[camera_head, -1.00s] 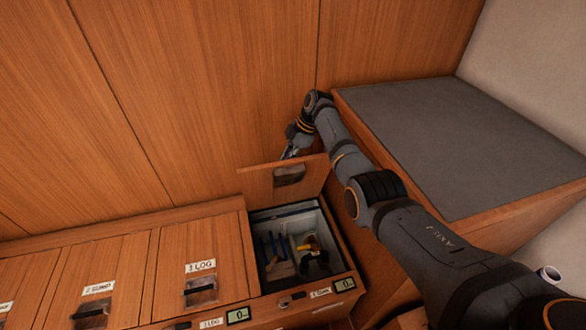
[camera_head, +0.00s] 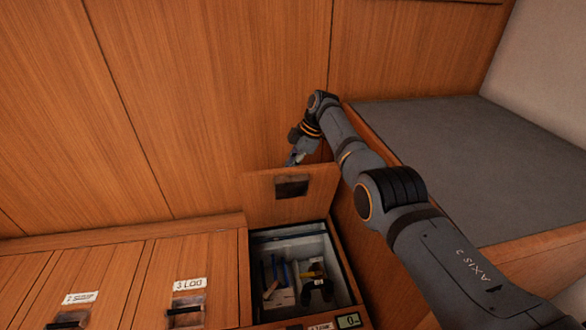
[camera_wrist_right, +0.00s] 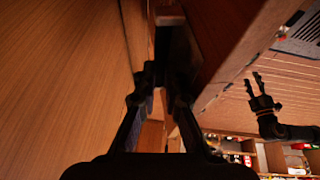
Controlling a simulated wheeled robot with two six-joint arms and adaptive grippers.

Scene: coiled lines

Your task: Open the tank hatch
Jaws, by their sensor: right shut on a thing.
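The tank hatch (camera_head: 262,202) is a wooden lid with a dark recessed pull (camera_head: 291,186). It stands raised, roughly upright, at the back of an open tank compartment (camera_head: 346,285). My right gripper (camera_head: 294,158) is at the lid's top edge, and its fingertips are partly hidden there. In the right wrist view, the right gripper's fingers (camera_wrist_right: 162,85) close on the dark edge of the wooden piece, which fits the lid. My left gripper (camera_wrist_right: 253,80) shows at the right of the right wrist view, with its two fingers apart and empty.
The compartment holds several tools. Closed lids with labels and pulls, one marked LOG (camera_head: 190,283), lie to its left. A wooden panel wall (camera_head: 220,100) rises close behind the hatch. A grey-topped bench (camera_head: 470,170) stands to the right, beside my right arm.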

